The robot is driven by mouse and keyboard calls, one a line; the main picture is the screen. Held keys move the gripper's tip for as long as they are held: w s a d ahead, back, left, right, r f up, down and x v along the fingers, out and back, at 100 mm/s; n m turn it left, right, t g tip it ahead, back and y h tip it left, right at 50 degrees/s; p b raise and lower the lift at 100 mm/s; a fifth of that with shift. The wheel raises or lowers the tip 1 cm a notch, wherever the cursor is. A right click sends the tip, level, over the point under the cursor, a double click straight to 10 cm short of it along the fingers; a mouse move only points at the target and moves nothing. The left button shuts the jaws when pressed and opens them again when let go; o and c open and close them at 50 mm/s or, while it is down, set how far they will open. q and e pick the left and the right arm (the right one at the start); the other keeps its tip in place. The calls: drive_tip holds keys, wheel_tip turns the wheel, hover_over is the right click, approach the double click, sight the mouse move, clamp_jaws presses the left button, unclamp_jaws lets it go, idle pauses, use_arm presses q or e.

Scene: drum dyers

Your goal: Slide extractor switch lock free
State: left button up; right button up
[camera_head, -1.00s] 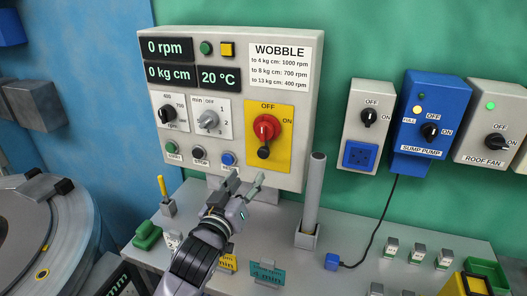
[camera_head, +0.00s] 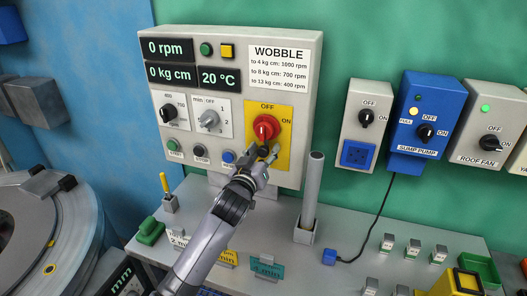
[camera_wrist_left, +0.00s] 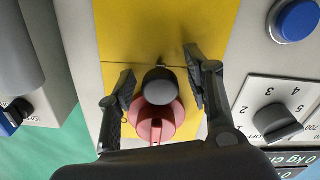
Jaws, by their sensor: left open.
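The red rotary switch (camera_head: 265,126) is on a yellow plate (camera_head: 284,112) marked OFF and ON, on the grey control panel. A black round knob, apparently the switch lock (camera_wrist_left: 160,86), stands out just below the red switch in the head view. In the left wrist view, where the panel appears upside down, the red switch (camera_wrist_left: 155,124) is partly hidden behind this knob. My left gripper (camera_head: 264,156) is open, with one finger on either side of the knob. I cannot tell whether the fingers touch it. My right gripper is not in view.
A grey upright tube (camera_head: 312,195) stands close to the right of my left arm. Push buttons (camera_head: 228,156) sit left of the yellow plate. Small labelled blocks (camera_head: 266,270) lie on the shelf below. Other switch boxes (camera_head: 364,125) hang to the right.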

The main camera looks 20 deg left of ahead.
use_arm(q)
clamp_jaws()
idle(0.6)
